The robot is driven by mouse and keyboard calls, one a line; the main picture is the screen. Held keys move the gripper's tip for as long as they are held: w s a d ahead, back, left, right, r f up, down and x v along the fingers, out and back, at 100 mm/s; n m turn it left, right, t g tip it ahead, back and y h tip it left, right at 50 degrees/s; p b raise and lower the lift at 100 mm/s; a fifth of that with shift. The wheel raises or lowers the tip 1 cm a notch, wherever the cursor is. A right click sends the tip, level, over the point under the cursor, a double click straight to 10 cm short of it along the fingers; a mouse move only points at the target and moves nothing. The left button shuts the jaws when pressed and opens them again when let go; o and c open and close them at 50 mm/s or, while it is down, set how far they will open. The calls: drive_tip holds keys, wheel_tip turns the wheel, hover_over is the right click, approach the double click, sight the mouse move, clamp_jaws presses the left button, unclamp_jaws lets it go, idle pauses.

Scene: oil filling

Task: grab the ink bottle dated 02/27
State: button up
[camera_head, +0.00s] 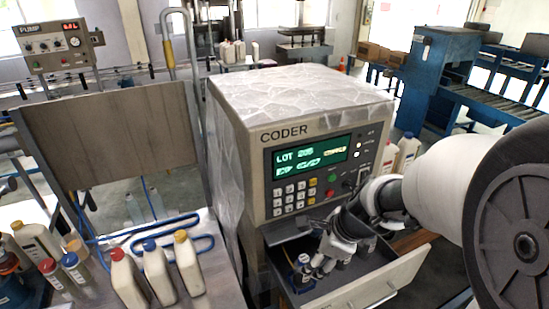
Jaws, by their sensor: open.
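The coder machine (230,130) has an open drawer (385,285) at its lower front. My gripper (311,272) reaches down into this drawer and is open. A small bottle with a blue-and-white top (301,263) is in the drawer, right beside the fingertips on their left. It looks like an ink bottle, but no date on it is readable. I cannot tell whether the fingers touch it or are around it. My wrist and arm hide part of the drawer's inside, so other bottles there may be hidden.
Several bottles with red, blue and yellow caps (183,262) stand on the left bench. The coder's keypad and screen are just above the drawer. White bottles (408,150) stand behind my arm. The drawer walls closely surround my gripper.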

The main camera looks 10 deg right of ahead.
drive_tip(key=w+f+m+b, duration=0.1)
drive_tip(key=w+f+m, duration=0.1)
drive_tip(key=f, duration=0.2)
drive_tip(key=w+f+m+b, duration=0.1)
drive_tip(key=w+f+m, duration=0.1)
drive_tip(key=f, duration=0.3)
drive_tip(key=w+d+f+m+b, duration=0.1)
drive_tip(key=w+f+m, duration=0.2)
drive_tip(key=f, duration=0.2)
drive_tip(key=shift+b+x, duration=1.9)
drive_tip(key=shift+x, duration=1.2)
drive_tip(key=shift+s+a+r, duration=0.1)
drive_tip(key=shift+s, duration=0.05)
drive_tip(key=c, duration=1.2)
drive_tip(key=shift+o, duration=0.2)
drive_tip(key=shift+r, duration=0.1)
